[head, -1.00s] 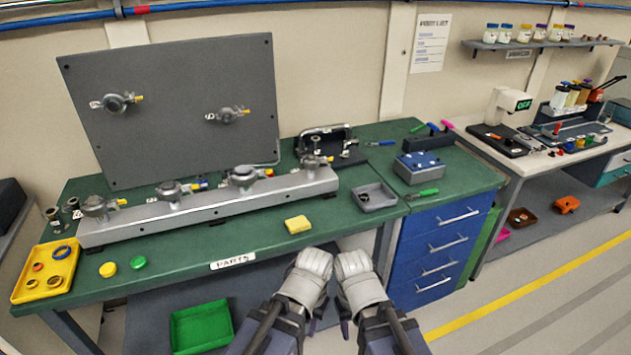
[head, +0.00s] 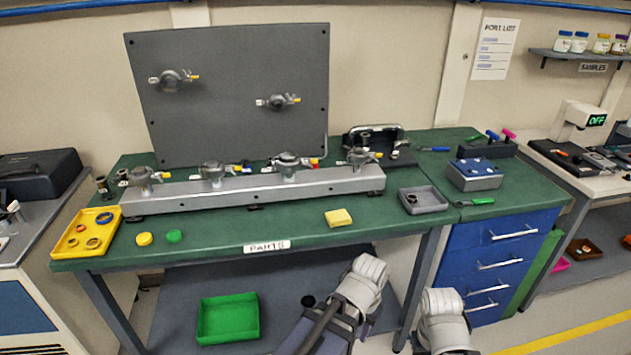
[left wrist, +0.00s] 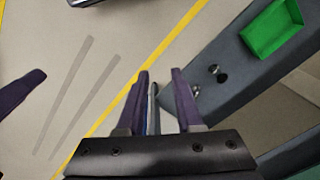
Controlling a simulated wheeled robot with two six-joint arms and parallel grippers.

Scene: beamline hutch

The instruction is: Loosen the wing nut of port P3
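Several ports with grey wing nuts and yellow-tipped parts are in the head view. A row of them sits on the silver rail (head: 250,188), including wing nuts at the left end (head: 142,176), left middle (head: 213,172), right middle (head: 287,164) and right end (head: 361,157). Two more are on the upright grey panel (head: 235,125), at left (head: 168,79) and right (head: 277,102). Their labels are too small to read, so I cannot tell which is P3. My left gripper (left wrist: 160,75) has its purple fingers apart, low in front of the bench. A purple piece, perhaps my right gripper, shows at the left wrist view's left edge.
The green bench (head: 215,243) carries a yellow tray (head: 68,248), a yellow block (head: 338,217), a grey tray (head: 423,201) and a blue-topped box (head: 474,175). A green bin (head: 228,319) is below on the shelf. The bench front is mostly clear.

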